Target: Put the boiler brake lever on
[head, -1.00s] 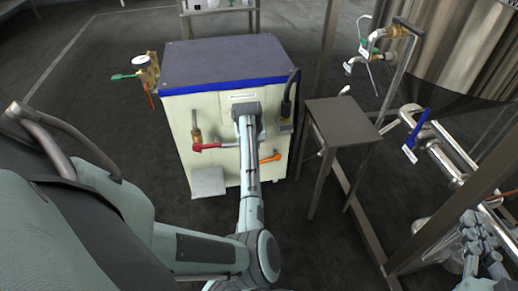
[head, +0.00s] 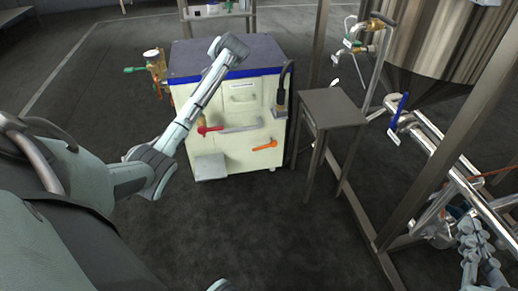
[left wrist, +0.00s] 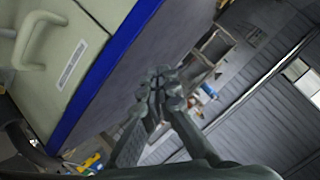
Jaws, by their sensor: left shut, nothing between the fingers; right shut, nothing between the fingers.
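The boiler appears to be the cream cabinet (head: 205,155) with a dark top and blue edge. A black lever (head: 283,85) stands upright at its right front edge, above a small grey mount. A red lever (head: 210,129) and an orange lever (head: 266,145) stick out of the front. I cannot read which is the brake lever. My left gripper (head: 229,46) is raised at the cabinet's top, apart from these levers. In the left wrist view its fingers (left wrist: 160,85) are shut and empty. My right gripper (head: 474,245) is shut and empty at the lower right.
A small metal table (head: 332,108) stands right of the cabinet. A steel tank (head: 440,40), pipes with a blue lever (head: 399,108) and frame posts fill the right. A brass valve with a green handle (head: 134,69) is at the cabinet's left. The floor in front is clear.

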